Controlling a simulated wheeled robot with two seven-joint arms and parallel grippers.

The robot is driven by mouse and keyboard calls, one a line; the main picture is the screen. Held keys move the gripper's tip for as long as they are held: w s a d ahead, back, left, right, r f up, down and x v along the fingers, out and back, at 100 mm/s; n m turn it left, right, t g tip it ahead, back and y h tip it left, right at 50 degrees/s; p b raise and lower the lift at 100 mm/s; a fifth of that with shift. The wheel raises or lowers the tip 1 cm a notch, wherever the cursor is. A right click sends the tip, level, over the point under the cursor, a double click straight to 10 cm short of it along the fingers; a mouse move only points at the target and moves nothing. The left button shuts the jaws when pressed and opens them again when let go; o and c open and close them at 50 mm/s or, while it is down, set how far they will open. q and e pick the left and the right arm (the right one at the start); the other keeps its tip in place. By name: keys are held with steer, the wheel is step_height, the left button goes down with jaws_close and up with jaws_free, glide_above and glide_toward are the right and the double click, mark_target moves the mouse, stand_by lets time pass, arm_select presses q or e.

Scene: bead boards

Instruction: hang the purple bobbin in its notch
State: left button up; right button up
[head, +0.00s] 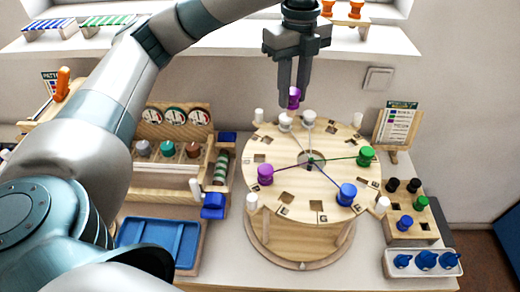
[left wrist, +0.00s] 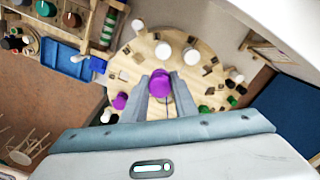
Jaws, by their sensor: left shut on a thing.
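My left gripper (head: 294,92) points down over the far side of the round wooden board (head: 292,205). It is shut on a purple bobbin (head: 294,98), held above the board close to two white bobbins (head: 309,117). The held bobbin also shows between the fingers in the left wrist view (left wrist: 159,86). Another purple bobbin (head: 265,174) sits at the board's left side. A green bobbin (head: 364,157) and a blue bobbin (head: 347,194) sit at its right and front. Threads run from the board's centre to bobbins. The spot under the held bobbin is partly hidden. My right gripper is not in view.
White posts (head: 252,202) stand around the board's edge. A wooden rack (head: 412,222) with dark and coloured bobbins and a white tray (head: 424,266) of blue pieces are at right. A blue tray (head: 150,242) is at left. A pattern card (head: 396,125) stands behind right.

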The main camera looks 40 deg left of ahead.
arm_select(q)
steer(key=s+a+f+p, duration=0.1)
steer(key=s+f, duration=0.4)
steer(key=s, duration=0.5)
steer(key=shift+a+f+p, duration=0.4)
steer(key=shift+p, duration=0.45)
steer(key=shift+w, duration=0.1)
step_height(320, 180, down, 4)
steer(key=shift+p, duration=0.55)
